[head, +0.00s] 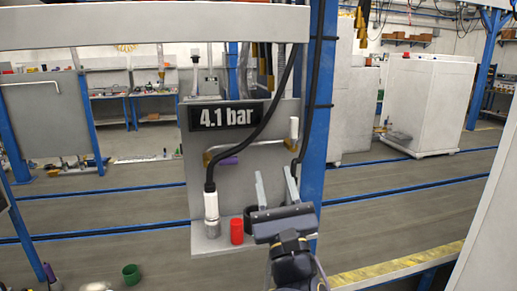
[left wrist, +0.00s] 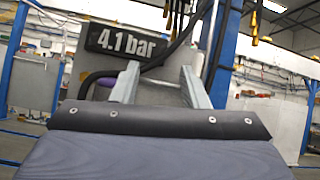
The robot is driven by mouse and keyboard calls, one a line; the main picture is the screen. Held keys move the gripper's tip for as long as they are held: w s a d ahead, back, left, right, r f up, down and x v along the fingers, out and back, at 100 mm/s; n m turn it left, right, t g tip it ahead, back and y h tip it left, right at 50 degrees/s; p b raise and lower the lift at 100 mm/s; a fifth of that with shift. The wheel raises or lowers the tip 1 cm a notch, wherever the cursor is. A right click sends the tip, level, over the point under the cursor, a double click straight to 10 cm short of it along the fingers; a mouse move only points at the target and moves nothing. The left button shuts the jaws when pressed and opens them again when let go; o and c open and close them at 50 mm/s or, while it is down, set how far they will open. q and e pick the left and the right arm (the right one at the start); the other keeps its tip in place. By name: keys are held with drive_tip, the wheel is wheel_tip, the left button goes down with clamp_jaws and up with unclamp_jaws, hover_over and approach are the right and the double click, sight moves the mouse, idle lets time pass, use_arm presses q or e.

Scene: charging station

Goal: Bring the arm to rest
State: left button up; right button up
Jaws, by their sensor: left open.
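My left gripper (head: 273,172) is open and empty, in front of the lower right of the grey station panel (head: 222,172). In the left wrist view its two fingers (left wrist: 160,68) stand apart with nothing between them. The dark display (head: 226,116) on the panel reads "4.1 bar"; it also shows in the left wrist view (left wrist: 126,43). A black hose (head: 245,143) runs down to a white fitting (head: 211,207), upright on a metal connector at the panel's ledge. My right gripper is not in view.
A red cylinder (head: 237,231) stands on the ledge (head: 212,243), left of my gripper. A blue post (head: 317,120) rises close on the right. A green cup (head: 131,274) is at lower left.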

use_arm(q)
drive_tip(key=a+f+n+g+y, duration=0.3)
drive_tip(key=a+f+n+g, duration=0.4)
drive_tip(key=a, duration=0.6)
drive_tip(key=a+f+n+g+y, duration=0.2)
drive_tip(key=a+f+n+g, duration=0.5)
drive_tip(key=a, duration=0.7)
drive_tip(key=s+a+f+n+g+h, duration=0.2)
drive_tip(key=s+f+n+g+h, duration=0.25)
drive_tip(key=s+f, duration=0.35)
drive_tip(key=s+a+f+n+g+h, duration=0.35)
drive_tip(key=s+f+n, duration=0.2)
drive_tip(key=s, duration=0.45)
drive_tip(key=s+d+r+n+t+h, duration=0.1)
drive_tip(key=s+d+n+t+h, duration=0.2)
drive_tip(key=s+d+n+h, duration=0.3)
drive_tip(key=s+d+n, duration=0.1)
drive_tip(key=d+n, duration=0.1)
drive_tip(key=n, duration=0.1)
drive_tip(key=shift+s+d+r, duration=0.15)
drive_tip(key=shift+s+d, duration=0.2)
drive_tip(key=shift+d, duration=0.05)
